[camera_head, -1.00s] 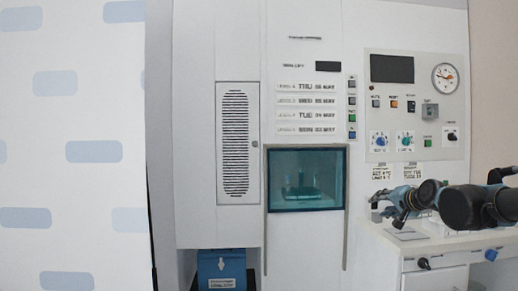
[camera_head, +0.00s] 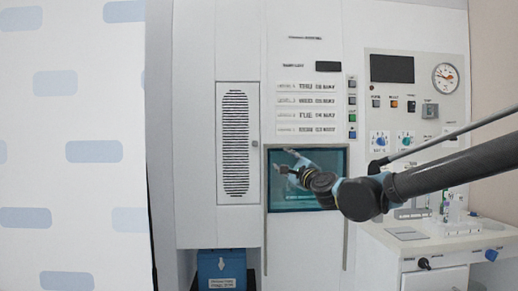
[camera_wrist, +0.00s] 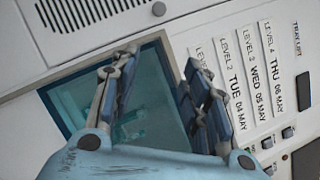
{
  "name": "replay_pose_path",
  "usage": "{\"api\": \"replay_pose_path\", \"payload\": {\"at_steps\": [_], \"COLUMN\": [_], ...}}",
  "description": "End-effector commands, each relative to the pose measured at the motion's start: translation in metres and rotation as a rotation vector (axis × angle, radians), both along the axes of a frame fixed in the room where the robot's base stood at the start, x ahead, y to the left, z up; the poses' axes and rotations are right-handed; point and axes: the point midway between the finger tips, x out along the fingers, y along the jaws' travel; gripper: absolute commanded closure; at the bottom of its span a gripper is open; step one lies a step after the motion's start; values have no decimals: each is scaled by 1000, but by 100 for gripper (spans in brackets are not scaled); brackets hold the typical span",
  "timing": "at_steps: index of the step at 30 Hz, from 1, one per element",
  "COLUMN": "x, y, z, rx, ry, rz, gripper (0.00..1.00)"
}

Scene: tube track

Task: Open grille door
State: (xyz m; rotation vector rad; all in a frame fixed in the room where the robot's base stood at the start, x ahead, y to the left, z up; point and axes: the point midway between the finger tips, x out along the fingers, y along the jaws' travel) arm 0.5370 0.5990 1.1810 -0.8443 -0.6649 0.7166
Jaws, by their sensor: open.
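The grille door (camera_head: 238,144) is a tall narrow white panel with a dark slotted oval grille, and it looks shut flush with the cabinet. Its small round knob (camera_head: 255,144) sits on its right edge. In the wrist view, part of the grille door (camera_wrist: 85,14) shows at the top left, with the knob (camera_wrist: 159,9) at the top edge. My gripper (camera_head: 284,160) is in front of the teal window, right of and slightly below the knob. In the wrist view, the two fingers of my gripper (camera_wrist: 160,62) are apart with nothing between them.
The teal window (camera_head: 300,200) is behind my gripper. Level labels (camera_head: 308,101) and small buttons are above it. A control panel (camera_head: 418,105) with a clock is at the right, above a white counter (camera_head: 400,240) with small bottles. A blue box (camera_head: 222,268) is under the cabinet.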

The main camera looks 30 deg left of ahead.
Motion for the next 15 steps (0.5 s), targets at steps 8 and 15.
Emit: {"api": "replay_pose_path", "payload": {"at_steps": [8,15], "x": [-37,-31], "y": [31,43], "z": [6,10], "rx": [143,155], "ry": [126,138], "rz": [39,39], "gripper": [57,57]}}
